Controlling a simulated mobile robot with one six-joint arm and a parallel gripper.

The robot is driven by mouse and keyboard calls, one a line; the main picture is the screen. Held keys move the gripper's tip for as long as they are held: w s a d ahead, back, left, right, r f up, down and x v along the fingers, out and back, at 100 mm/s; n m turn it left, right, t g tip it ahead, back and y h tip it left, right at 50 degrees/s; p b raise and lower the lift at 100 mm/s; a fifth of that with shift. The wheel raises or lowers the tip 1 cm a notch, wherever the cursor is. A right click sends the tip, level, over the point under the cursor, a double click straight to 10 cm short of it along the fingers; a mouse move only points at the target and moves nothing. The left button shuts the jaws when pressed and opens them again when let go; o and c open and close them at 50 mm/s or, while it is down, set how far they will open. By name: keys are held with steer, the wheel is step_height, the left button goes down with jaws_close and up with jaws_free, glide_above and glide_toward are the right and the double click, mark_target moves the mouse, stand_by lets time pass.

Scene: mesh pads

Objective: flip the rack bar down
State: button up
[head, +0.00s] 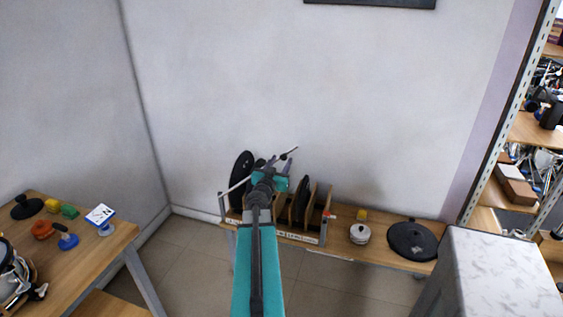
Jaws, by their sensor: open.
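The rack (308,240) is a low wooden frame with upright dividers, standing on a wooden bench by the back wall. Its thin pale rack bar (234,186) slants up from the left end of the rack towards the upper right. A thin light length in line with it shows beyond my gripper, ending above the rack. My gripper (273,165) is open at the end of my teal and dark arm, over the left half of the rack, overlapping the bar's middle in this view. My arm hides part of the rack and bar. I cannot tell whether the fingers touch the bar.
Dark round discs (241,172) stand in the rack. A marble-topped block (500,272) stands front right. A cluttered table (100,240) is at left.

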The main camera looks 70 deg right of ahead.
steer(key=shift+d, duration=1.05)
jaws_close()
steer(key=shift+a, duration=0.3)
steer(key=shift+d, duration=0.25)
steer(key=shift+s+f, duration=0.1)
